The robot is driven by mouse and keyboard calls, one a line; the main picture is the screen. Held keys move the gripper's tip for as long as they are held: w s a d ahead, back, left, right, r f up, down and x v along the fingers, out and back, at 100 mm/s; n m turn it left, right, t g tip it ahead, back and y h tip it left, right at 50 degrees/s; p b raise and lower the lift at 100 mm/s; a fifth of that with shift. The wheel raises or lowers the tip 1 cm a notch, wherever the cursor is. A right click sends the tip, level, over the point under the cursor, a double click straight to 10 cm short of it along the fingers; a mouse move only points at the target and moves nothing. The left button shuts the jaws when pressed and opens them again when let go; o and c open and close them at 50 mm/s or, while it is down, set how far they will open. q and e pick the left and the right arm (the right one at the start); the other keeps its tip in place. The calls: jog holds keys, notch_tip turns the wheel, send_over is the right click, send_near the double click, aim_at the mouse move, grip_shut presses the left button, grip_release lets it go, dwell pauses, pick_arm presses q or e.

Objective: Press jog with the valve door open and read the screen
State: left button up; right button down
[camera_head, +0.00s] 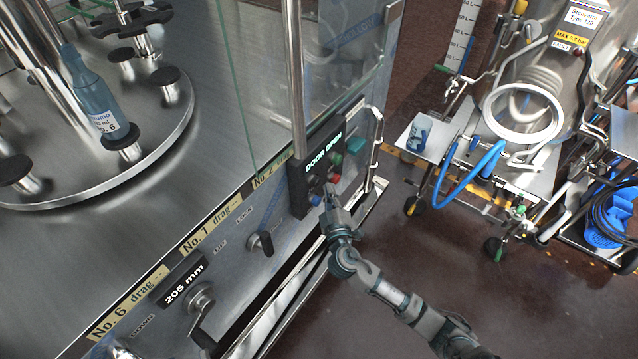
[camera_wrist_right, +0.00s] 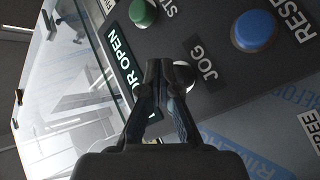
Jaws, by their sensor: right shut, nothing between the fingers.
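The dark control panel (camera_head: 300,195) is on the front of the steel machine. Its screen (camera_head: 323,155) reads "DOOR OPEN"; the screen (camera_wrist_right: 126,62) is partly covered by my fingers in the right wrist view. My right gripper (camera_head: 327,190) is shut and empty at the panel. In the right wrist view its fingertips (camera_wrist_right: 165,68) are beside the "JOG" label (camera_wrist_right: 203,60), over a pale round button (camera_wrist_right: 185,77), partly hidden. I cannot tell whether they touch it. A green button (camera_wrist_right: 142,12) and a blue button (camera_wrist_right: 253,31) are nearby. My left gripper is not in view.
A clear guard panel (camera_head: 340,50) and steel post (camera_head: 296,80) rise above the control panel. A bottle (camera_head: 92,90) stands on the round table at left. A crank (camera_head: 200,300) sits below a "205 mm" display (camera_head: 183,283). A hose-laden cart (camera_head: 470,165) stands at right.

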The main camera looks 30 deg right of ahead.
jog(key=shift+w+a, duration=0.1)
jog(key=shift+w, duration=0.05)
jog(key=shift+w+a+r, duration=0.1)
jog(key=shift+w, duration=0.1)
dwell(0.3)
jog(key=shift+w+a, duration=0.3)
jog(key=shift+w, duration=0.5)
dwell(1.0)
jog(key=shift+s, duration=0.1)
jog(key=shift+s+d, duration=0.25)
jog(key=shift+s, duration=0.3)
jog(key=shift+s+d, duration=0.2)
jog(key=shift+s, duration=0.35)
